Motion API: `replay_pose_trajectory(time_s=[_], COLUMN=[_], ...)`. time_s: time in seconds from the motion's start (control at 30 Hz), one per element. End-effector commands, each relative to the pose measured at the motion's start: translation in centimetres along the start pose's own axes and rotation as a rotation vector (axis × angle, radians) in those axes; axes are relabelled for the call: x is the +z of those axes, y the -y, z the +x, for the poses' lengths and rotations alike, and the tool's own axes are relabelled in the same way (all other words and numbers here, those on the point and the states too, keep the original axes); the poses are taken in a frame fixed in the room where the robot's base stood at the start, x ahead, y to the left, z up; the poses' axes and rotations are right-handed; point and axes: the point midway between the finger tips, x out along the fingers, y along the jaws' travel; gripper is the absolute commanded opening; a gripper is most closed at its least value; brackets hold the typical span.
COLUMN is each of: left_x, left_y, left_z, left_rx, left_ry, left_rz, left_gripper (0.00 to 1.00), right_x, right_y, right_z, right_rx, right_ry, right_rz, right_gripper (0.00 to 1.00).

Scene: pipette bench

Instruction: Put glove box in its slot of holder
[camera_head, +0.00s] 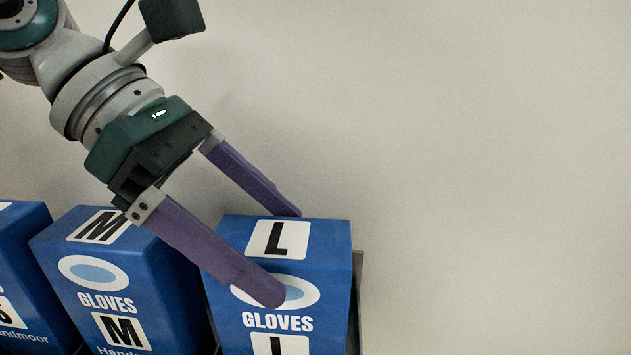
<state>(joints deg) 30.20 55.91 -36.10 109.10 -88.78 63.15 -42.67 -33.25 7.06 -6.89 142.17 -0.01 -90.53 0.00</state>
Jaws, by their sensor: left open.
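A blue glove box marked L (335,245) stands upright at the lower middle, at the right end of a row of boxes. A thin grey edge of the holder (358,290) shows along its right side; the rest of the holder is hidden behind the boxes or below the frame. My left gripper (280,255) is open, with two long purple fingers. One fingertip is in front of the L box's front face and the other is by its top back edge. I cannot tell whether the fingers touch the box. My right gripper is not in view.
A blue glove box marked M (85,300) stands just left of the L box. Another blue box (25,255) is cut off at the left edge. A plain pale wall (490,130) is behind, and the space to the right is clear.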

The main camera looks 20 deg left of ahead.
Motion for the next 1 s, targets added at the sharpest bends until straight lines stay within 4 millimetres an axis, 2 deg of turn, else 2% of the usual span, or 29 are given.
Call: replay_pose_trajectory(time_s=[0.03,0.2,0.4,1.0], left_x=[-0.5,-0.4,-0.1,0.0], left_y=[-0.1,0.0,0.0,0.1], left_z=[-0.9,-4.5,-6.8,-7.2], left_rx=[0.005,0.004,0.001,-0.001], left_ry=[-0.005,-0.004,-0.002,0.0], left_rz=[0.004,0.004,0.002,0.002], left_gripper=[1.0,1.0,1.0,1.0], right_x=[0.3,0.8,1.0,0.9], right_y=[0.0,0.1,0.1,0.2], right_z=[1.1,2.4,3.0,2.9], right_rx=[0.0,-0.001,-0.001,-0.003], right_ry=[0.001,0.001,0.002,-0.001], right_rz=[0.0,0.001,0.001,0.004], right_gripper=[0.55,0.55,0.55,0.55])
